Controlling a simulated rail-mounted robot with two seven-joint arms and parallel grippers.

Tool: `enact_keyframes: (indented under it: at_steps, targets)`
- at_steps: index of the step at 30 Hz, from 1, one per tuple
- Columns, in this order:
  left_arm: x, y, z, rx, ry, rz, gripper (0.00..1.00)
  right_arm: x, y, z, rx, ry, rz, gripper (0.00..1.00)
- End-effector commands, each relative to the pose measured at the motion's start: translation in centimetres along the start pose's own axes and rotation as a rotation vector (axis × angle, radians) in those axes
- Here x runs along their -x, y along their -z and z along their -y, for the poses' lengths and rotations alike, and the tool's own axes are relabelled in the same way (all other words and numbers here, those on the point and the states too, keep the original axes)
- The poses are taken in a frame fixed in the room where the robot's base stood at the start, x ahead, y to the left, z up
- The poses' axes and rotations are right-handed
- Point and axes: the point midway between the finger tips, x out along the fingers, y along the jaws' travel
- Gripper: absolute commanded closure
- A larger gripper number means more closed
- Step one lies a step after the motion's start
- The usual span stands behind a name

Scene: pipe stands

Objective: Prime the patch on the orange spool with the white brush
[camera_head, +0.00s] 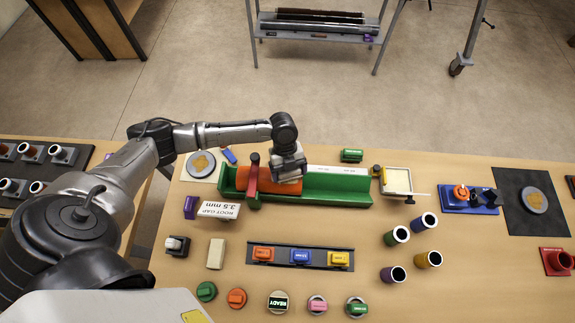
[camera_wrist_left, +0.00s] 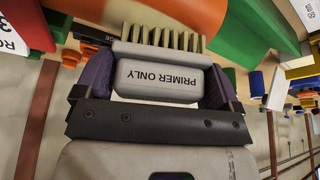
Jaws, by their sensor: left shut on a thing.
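The orange spool (camera_head: 240,178) lies in a long green trough (camera_head: 340,188), under a red clamp (camera_head: 252,180). My left gripper (camera_head: 288,168) is over the spool's right end and hides part of it. In the left wrist view, the gripper's purple-padded fingers (camera_wrist_left: 158,95) are shut on a white brush (camera_wrist_left: 158,80) marked PRIMER ONLY. Its pale bristles (camera_wrist_left: 162,38) point toward the orange spool (camera_wrist_left: 205,18). I cannot tell whether the bristles touch it. The patch is not visible. My right gripper is not in view.
A ROOT GAP 2.5 mm sign (camera_head: 219,210) stands in front of the trough. A shallow cream tray (camera_head: 397,181) is to its right. Several coloured cups (camera_head: 429,259) and a rack of coloured blocks (camera_head: 300,257) occupy the front. Bare table lies between the cups and the blue stand (camera_head: 470,208).

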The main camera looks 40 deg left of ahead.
Motion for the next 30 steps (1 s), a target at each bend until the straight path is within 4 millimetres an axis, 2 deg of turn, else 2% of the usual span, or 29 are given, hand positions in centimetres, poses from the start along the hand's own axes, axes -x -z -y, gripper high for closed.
enact_keyframes:
  at_steps: [16, 30]
  targets:
    - [0.2, -0.9, -2.4, 0.000, 0.000, 0.000, 0.44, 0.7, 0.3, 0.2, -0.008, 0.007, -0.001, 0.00]
    - [0.0, -0.2, -0.9, 0.000, 0.000, -0.001, 0.44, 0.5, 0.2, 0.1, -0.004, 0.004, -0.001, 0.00]
